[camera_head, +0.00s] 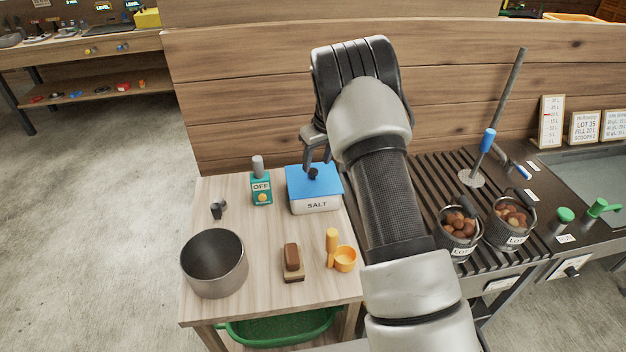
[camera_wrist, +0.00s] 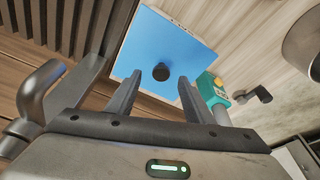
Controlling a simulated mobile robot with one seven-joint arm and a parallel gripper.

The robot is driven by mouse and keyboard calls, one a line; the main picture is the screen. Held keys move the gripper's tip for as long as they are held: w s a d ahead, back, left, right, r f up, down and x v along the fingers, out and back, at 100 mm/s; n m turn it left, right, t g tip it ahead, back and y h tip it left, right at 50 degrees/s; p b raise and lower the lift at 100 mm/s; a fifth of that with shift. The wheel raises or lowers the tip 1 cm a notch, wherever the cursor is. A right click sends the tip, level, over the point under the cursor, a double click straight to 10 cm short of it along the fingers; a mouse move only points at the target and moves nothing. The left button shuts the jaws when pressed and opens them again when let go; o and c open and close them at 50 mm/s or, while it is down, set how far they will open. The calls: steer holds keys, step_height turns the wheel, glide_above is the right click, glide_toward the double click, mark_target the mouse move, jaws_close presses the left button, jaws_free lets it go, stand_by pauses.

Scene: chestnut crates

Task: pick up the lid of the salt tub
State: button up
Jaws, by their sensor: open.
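The salt tub (camera_head: 316,206) is a white box marked SALT near the back right of the wooden table. Its flat blue lid (camera_head: 300,190) lies on top, with a round black knob (camera_head: 313,174) in the middle. In the wrist view the blue lid (camera_wrist: 188,47) and its knob (camera_wrist: 161,72) show ahead, between the fingers. My gripper (camera_head: 316,150) is open and empty, above the knob in the head view. I cannot tell how far the fingertips are from the knob. In the wrist view my gripper (camera_wrist: 157,85) has a finger on each side of it.
A teal OFF box (camera_head: 261,190) stands left of the tub. A metal pot (camera_head: 214,264), brush (camera_head: 292,263) and yellow scoop (camera_head: 344,259) stand in front. A wooden wall (camera_head: 240,90) rises behind. Right of my arm, two buckets (camera_head: 455,238) of chestnuts stand on a slatted rack.

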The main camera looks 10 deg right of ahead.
mark_target(313, 171)
steer(key=x, duration=0.4)
steer(key=shift+w+a+f, duration=0.15)
steer(key=shift+a+f, duration=0.05)
steer(key=shift+c, duration=0.4)
jaws_close()
